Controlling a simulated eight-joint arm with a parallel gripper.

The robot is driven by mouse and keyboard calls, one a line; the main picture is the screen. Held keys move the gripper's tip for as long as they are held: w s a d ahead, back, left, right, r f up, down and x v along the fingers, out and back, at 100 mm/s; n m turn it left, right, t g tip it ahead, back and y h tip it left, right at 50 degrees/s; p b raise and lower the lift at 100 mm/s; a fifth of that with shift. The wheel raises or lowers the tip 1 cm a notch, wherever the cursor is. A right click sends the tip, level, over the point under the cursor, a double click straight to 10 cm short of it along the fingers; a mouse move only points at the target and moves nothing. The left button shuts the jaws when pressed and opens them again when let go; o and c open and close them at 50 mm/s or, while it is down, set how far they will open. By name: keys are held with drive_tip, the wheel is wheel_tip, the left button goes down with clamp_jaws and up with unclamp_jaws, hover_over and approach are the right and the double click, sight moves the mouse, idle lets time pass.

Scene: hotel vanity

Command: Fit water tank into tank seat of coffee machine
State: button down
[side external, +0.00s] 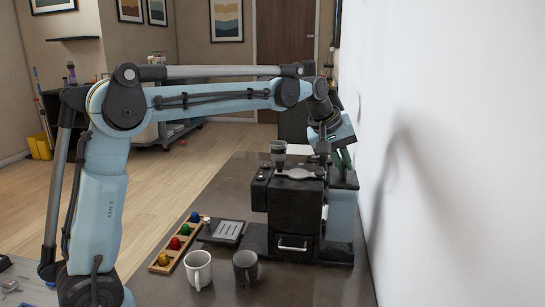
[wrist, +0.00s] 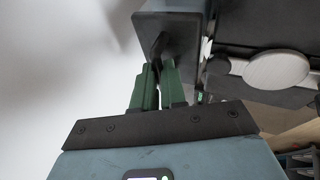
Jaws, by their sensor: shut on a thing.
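The black coffee machine (side external: 285,205) stands on the dark counter close to the white wall. The water tank (side external: 342,215), bluish with a dark lid, is upright at the machine's wall side. Its lid also shows in the wrist view (wrist: 185,28). My gripper (side external: 343,160) reaches down over the tank from above. Its green fingers (wrist: 160,85) are shut on the dark handle on the tank's lid. The tank seat is hidden behind the machine and tank, so I cannot tell whether the tank rests fully in it.
A white mug (side external: 198,269) and a dark grey mug (side external: 245,268) stand in front of the machine. A wooden rack (side external: 177,246) holds several coloured balls or capsules. The wall (side external: 440,150) is close on the right. The front right counter (side external: 320,288) is bare.

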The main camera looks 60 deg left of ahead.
sight(340, 176)
drive_tip(key=shift+f, duration=2.2)
drive_tip(key=c, duration=1.2)
unclamp_jaws()
drive_tip(key=shift+r, duration=0.1)
drive_tip(key=shift+r, duration=0.3)
drive_tip(key=d+v, duration=0.1)
drive_tip(key=v, duration=1.1)
drive_tip(key=s+d+f+m+t, duration=0.1)
drive_tip(key=s+d+f+m, duration=0.1)
drive_tip(key=s+f+m, duration=0.7)
drive_tip(key=s+f, duration=0.7)
drive_tip(key=s, duration=0.2)
drive_tip(key=shift+d+m+y, duration=0.35)
drive_tip(key=shift+m+y, duration=0.05)
drive_tip(key=shift+s+f, duration=0.1)
drive_tip(key=shift+s, duration=0.05)
